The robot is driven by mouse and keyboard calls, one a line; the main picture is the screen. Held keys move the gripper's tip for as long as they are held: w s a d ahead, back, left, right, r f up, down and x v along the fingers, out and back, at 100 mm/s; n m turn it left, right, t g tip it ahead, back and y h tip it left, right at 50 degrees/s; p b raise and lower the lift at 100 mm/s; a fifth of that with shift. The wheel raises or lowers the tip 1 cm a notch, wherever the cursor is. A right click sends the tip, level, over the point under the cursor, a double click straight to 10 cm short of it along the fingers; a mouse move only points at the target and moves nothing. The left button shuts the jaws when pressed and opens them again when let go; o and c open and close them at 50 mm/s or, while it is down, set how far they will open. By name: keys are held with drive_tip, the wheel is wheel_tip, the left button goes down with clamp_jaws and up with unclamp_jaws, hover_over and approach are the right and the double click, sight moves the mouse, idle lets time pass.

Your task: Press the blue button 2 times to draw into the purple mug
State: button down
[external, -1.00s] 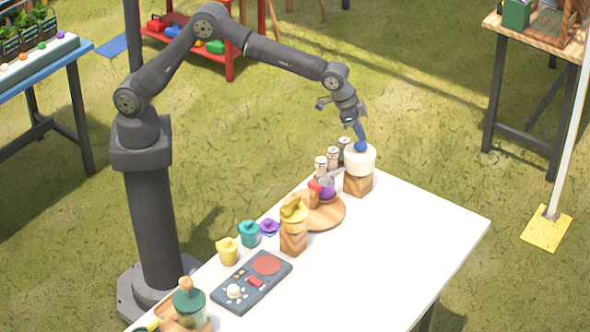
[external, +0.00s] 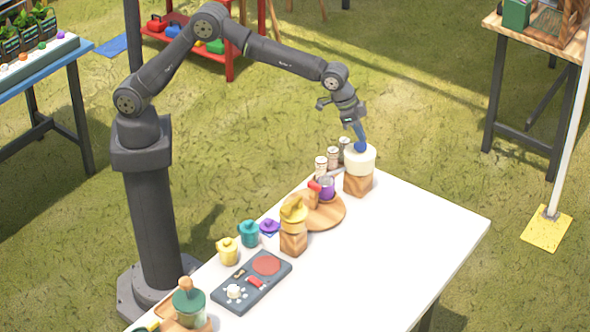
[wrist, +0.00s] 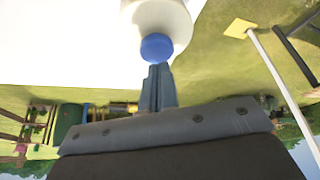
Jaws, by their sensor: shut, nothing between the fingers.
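The blue button (external: 361,147) is a round knob on top of a white dispenser (external: 359,162) with a wooden base. My gripper (external: 361,140) is shut and empty, pointing down with its fingertips at the button. In the wrist view the blue button (wrist: 157,46) lies right at the closed fingertips (wrist: 159,67); whether they touch it I cannot tell. The purple mug (external: 326,188) stands upright on a round wooden board (external: 325,214), to the left of the dispenser. Its contents are too small to make out.
A yellow-topped wooden dispenser (external: 293,222), small teal (external: 249,234) and yellow (external: 228,251) pots and a dark control panel (external: 252,281) stand nearer the front left. The table's right side (external: 420,225) is clear.

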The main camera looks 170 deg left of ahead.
drive_tip(key=shift+f, duration=1.15)
drive_tip(key=shift+r, duration=1.2)
idle(1.6)
wheel_tip(320, 180, up, 6)
idle(0.7)
